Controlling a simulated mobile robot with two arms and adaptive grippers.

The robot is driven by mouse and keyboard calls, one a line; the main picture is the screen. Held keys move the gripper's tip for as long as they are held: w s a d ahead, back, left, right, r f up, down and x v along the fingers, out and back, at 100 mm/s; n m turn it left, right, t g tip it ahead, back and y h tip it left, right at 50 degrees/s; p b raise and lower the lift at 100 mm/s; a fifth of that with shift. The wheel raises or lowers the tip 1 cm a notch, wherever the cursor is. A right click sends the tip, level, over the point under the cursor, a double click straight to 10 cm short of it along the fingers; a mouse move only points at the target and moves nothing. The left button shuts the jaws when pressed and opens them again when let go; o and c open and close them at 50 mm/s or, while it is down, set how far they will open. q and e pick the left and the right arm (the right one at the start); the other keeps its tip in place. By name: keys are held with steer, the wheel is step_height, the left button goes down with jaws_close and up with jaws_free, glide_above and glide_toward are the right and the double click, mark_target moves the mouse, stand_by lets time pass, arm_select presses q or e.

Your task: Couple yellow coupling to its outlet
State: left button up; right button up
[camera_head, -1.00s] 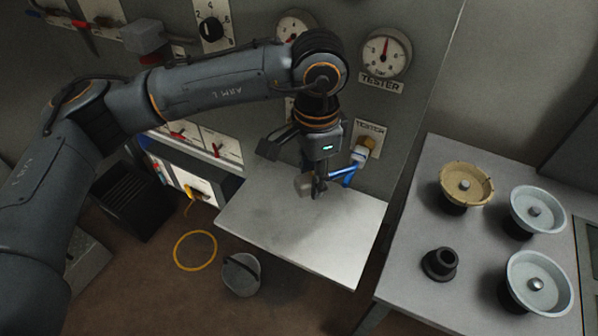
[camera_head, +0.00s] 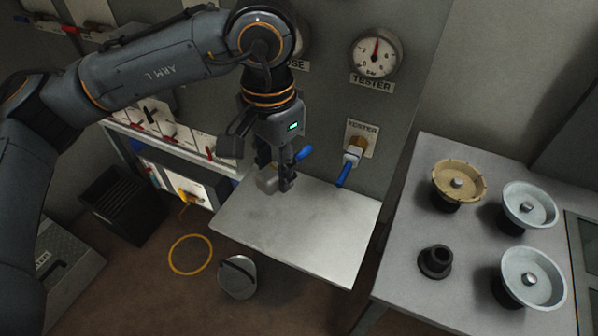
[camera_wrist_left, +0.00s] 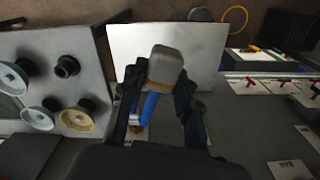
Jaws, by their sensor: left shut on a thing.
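My left gripper (camera_head: 280,183) is shut on a grey-headed piece (camera_head: 268,179) above the metal shelf. In the left wrist view, this held piece (camera_wrist_left: 165,66) has a yellowish-brown band, and a blue part (camera_wrist_left: 150,105) lies between the fingers. I cannot tell whether it is the yellow coupling. The TESTER outlet (camera_head: 353,155) on the panel has a pale and brass-coloured body and a blue lever (camera_head: 343,174) hanging down. The gripper is left of it, apart from it. A yellow fitting (camera_head: 186,195) shows low at the blue-edged cabinet. My right gripper is not in view.
The metal shelf (camera_head: 325,245) is bare below my gripper. A side table (camera_head: 405,290) at right holds a tan wheel (camera_head: 474,196), two pale wheels and a black flanged piece (camera_head: 435,261). A yellow ring (camera_head: 174,263) and a bucket (camera_head: 238,290) are on the floor.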

arm_select(q)
steer(key=s+a+r+n, duration=0.2)
steer(key=a+r, duration=0.1)
steer(key=shift+r+n, duration=0.3)
steer(key=shift+n, duration=0.1)
steer(key=shift+d, duration=0.1)
steer(key=w+d+n, duration=0.4)
steer(key=w+d, duration=0.4)
steer(key=d, duration=0.2)
steer(key=shift+n, duration=0.3)
